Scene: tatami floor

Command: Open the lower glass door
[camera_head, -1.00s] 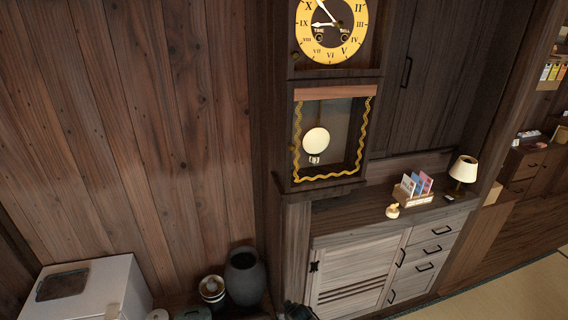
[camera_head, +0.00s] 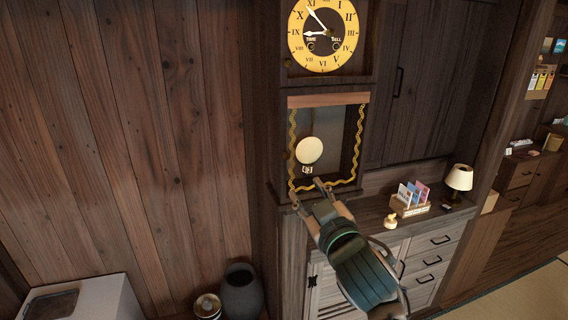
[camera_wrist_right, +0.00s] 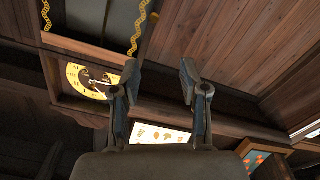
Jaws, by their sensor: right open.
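The wall clock's lower glass door (camera_head: 331,137) has a dark frame, wavy gold trim and a pendulum behind the glass. It looks shut. A small round knob (camera_head: 291,157) sits on its left side. My right gripper (camera_head: 308,195) is open and empty, with its fingertips just below the door's lower edge in the head view. I cannot tell whether it touches the clock. In the right wrist view, the open fingers (camera_wrist_right: 158,80) point toward the clock, with the door's gold trim (camera_wrist_right: 138,28) at the top. My left gripper is not in view.
The clock face (camera_head: 323,33) is above the door. A cabinet (camera_head: 430,255) below holds a card holder (camera_head: 411,208), a lamp (camera_head: 459,178) and a small figurine (camera_head: 390,220). A dark vase (camera_head: 242,292) stands lower left. The plank wall left of the clock is bare.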

